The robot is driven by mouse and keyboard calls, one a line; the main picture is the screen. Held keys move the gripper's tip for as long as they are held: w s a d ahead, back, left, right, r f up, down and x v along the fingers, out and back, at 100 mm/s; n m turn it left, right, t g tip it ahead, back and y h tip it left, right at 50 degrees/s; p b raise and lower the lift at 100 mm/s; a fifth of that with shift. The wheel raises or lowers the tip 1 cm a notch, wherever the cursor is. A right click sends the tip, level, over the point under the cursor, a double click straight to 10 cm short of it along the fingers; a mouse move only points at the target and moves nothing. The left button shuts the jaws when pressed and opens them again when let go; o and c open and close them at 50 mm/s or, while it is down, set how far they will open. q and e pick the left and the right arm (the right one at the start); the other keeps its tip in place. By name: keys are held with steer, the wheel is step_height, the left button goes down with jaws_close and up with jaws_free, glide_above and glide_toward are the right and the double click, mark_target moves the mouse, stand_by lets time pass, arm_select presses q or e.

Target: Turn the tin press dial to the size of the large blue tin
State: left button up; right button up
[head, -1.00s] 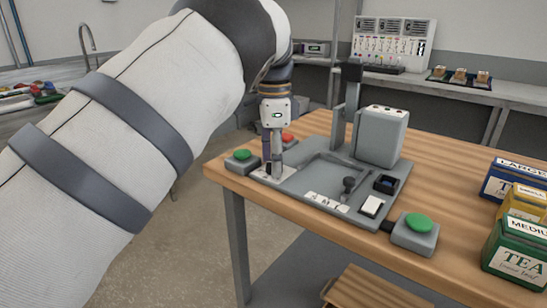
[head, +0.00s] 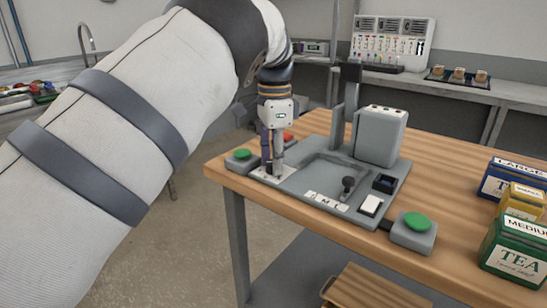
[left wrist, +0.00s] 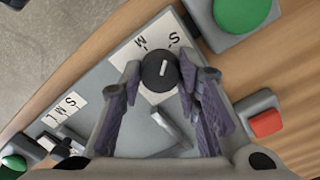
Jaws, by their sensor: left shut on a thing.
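The dial (left wrist: 159,70) is a round black knob with a white mark, on a white plate (left wrist: 143,44) lettered S and M; any other letter there is hidden. The mark lies roughly between the two letters, nearer S. My left gripper (head: 272,172) is shut on the dial, one finger on each side, as the left wrist view (left wrist: 159,82) shows. The grey tin press (head: 380,137) stands on the wooden table. The large blue tin (head: 497,187) is at the right, partly hidden by other tins. My right gripper is not in view.
Green buttons stand at the press's left (head: 242,155) and front right (head: 417,222); a red button (head: 288,136) is behind the gripper. A small lever (head: 348,186) rises beside the S, M, L strip. Yellow (head: 522,203) and green (head: 514,250) tins stand right.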

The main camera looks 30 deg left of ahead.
arm_select(q)
steer(key=n, duration=1)
steer(key=shift+n, duration=0.4)
steer(key=n, duration=1.1)
steer(key=shift+f+n, duration=0.1)
steer(key=shift+n, duration=0.2)
steer(key=o, duration=1.2)
